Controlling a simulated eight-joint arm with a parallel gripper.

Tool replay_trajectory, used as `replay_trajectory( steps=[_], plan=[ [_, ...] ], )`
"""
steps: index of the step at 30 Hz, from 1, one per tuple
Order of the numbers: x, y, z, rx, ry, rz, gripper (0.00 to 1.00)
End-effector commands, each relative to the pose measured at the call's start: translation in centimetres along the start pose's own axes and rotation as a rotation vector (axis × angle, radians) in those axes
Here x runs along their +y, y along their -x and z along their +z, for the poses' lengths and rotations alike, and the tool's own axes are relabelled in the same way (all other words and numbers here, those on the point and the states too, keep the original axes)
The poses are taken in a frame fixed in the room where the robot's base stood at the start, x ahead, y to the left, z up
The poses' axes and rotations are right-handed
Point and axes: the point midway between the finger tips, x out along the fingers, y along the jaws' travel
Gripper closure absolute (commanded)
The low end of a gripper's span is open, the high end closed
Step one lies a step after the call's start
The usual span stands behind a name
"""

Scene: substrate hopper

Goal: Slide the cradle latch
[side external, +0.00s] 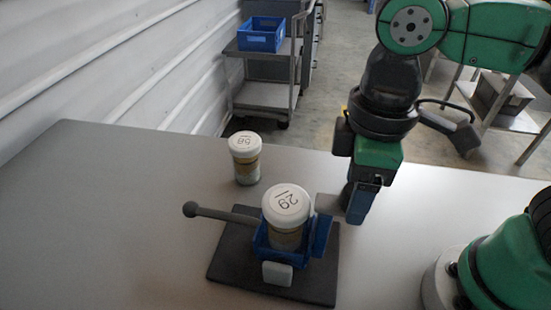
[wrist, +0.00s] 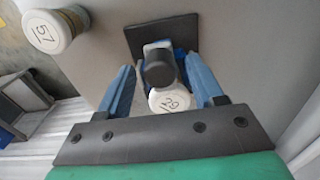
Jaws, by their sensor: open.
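The cradle is a blue holder (side external: 318,238) on a dark base plate (side external: 228,262). A white-lidded jar marked 29 (side external: 287,205) stands upright in it. A grey arm with a round knob (side external: 190,209) sticks out to the left, and a pale tab (side external: 277,273) sits on the front. I cannot tell which part is the latch. My gripper (side external: 355,215) points down, just right of the cradle in the side view. In the wrist view its blue fingers (wrist: 159,65) are apart, with a dark round knob (wrist: 160,70) and the jar's lid (wrist: 170,100) showing between them.
A second white-lidded jar (side external: 245,158) stands on the table behind the cradle; a jar also shows in the wrist view (wrist: 48,32). The grey table (side external: 110,220) is clear at the left. A cart with a blue bin (side external: 261,34) stands beyond the table.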

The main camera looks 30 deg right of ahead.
Motion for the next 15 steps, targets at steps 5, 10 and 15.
replay_trajectory(
  steps=[5, 10, 15],
  plan=[
    [0.00, 0.02, -0.01, 0.000, 0.000, 0.000, 0.71],
    [0.00, 0.03, -0.01, 0.000, 0.000, 0.000, 0.94],
    [0.00, 0.04, -0.04, 0.000, 0.000, 0.000, 0.94]
  ],
)
